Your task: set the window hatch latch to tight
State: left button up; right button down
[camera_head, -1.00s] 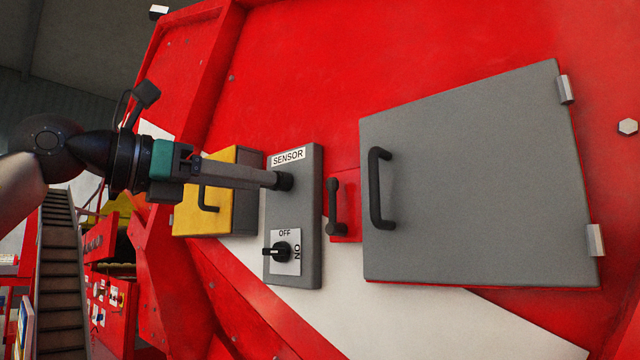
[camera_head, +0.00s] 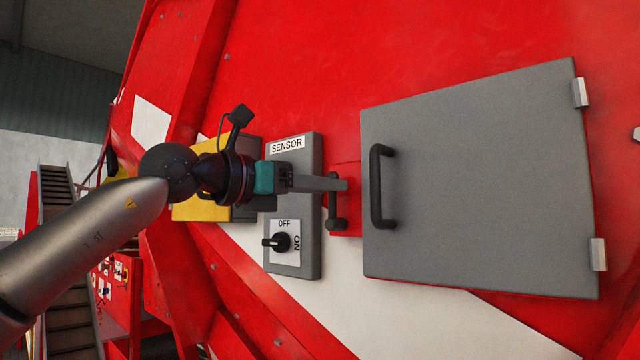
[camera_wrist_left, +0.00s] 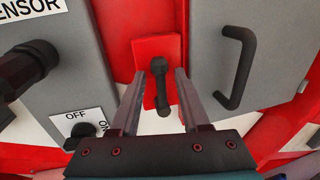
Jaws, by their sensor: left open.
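The window hatch is a large grey door (camera_head: 480,190) on the red machine, with a black handle (camera_head: 380,187) at its left edge. The latch is a short dark lever (camera_head: 332,218) on a red plate just left of the hatch. In the left wrist view the latch (camera_wrist_left: 160,86) stands between the two finger tips, its knob end toward me. My left gripper (camera_head: 340,185) is open, its fingers on either side of the latch without visibly gripping it. In the head view the fingers hide the latch's upper part. My right gripper is not in view.
A grey SENSOR box (camera_head: 308,150) with a black OFF/ON knob (camera_head: 281,242) stands left of the latch. A yellow box (camera_head: 195,210) is partly behind my arm. Hinges (camera_head: 598,254) sit on the hatch's right edge.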

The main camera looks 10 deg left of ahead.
pick_arm(q)
grip_shut()
dwell(1.3)
